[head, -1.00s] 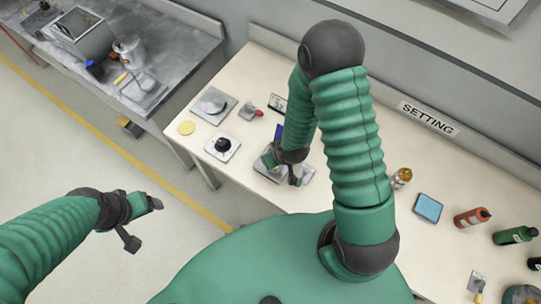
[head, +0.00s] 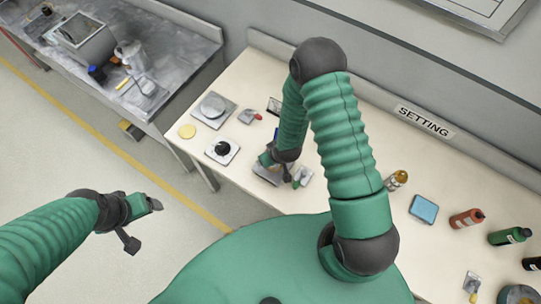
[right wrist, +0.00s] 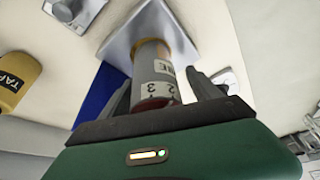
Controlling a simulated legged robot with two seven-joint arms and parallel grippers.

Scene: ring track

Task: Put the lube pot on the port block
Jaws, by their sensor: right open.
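My right gripper (head: 282,172) is low over the table, above a grey plate (head: 268,175). In the right wrist view its two fingers (right wrist: 165,98) stand apart on either side of a labelled cylinder (right wrist: 153,70) with a dark red end. The cylinder is on a grey square plate (right wrist: 122,42); the fingers partly hide it. I cannot tell for sure which things are the lube pot and the port block. My left gripper (head: 142,222) is open and empty over the floor, away from the table.
On the table's left are a round disc on a square plate (head: 213,105), a black knob on a white plate (head: 223,148) and a yellow disc (head: 187,131). To the right are an amber bottle (head: 396,180), a blue tray (head: 424,208) and an orange bottle (head: 467,219).

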